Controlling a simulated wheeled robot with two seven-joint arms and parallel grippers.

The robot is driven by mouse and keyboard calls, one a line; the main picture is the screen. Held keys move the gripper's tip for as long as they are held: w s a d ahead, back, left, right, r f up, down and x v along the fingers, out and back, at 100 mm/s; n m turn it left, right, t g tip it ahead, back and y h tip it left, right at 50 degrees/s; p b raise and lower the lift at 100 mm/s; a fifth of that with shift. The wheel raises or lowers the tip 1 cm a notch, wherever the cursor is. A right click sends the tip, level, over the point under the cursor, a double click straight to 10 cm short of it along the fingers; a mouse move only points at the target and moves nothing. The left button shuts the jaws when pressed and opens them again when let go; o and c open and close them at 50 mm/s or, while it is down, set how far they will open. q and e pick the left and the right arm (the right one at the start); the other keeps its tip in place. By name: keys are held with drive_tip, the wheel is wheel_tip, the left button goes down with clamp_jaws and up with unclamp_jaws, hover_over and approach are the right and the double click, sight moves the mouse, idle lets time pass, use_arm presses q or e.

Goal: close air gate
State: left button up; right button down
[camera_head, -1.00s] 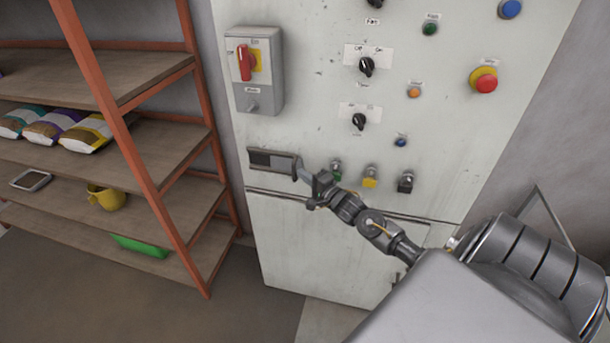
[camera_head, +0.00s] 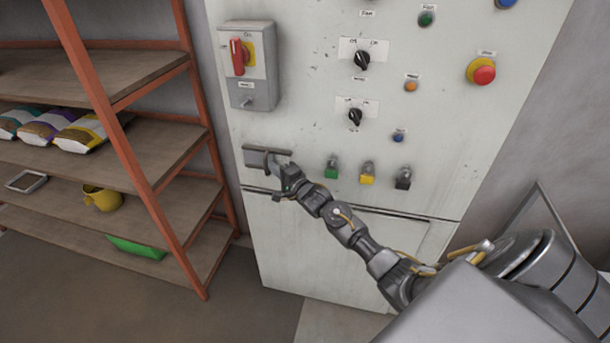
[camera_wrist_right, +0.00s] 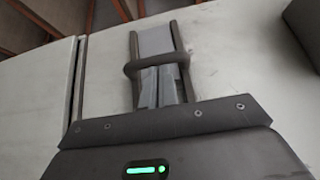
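The air gate (camera_head: 281,153) is a wide, low slot with a dark frame on the left of the pale cabinet front, below the red-handled switch. In the head view its opening now looks mostly filled by a grey plate. My right gripper (camera_head: 270,163) is in front of it, with its fingertips at the slot. In the right wrist view the two grey fingers (camera_wrist_right: 160,87) lie close together, with a dark curved bar (camera_wrist_right: 157,64) crossing them. The gate's rails run on beyond. Exact contact is hard to tell. My left gripper is not in view.
The cabinet (camera_head: 310,110) carries a red rotary switch (camera_head: 238,57), black selector knobs (camera_head: 362,60), a red emergency button (camera_head: 481,71) and small padlock-like green, yellow and black parts (camera_head: 367,175). An orange-framed shelf (camera_head: 150,165) stands close on the left. Floor (camera_head: 110,290) is clear in front.

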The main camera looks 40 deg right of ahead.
drive_tip(key=shift+a+r, duration=0.1)
drive_tip(key=shift+r, duration=0.1)
drive_tip(key=s+d+b, duration=0.1)
drive_tip(key=s+d, duration=0.3)
drive_tip(key=s, duration=0.8)
drive_tip(key=shift+s+d+f, duration=0.2)
drive_tip(key=shift+s, duration=0.05)
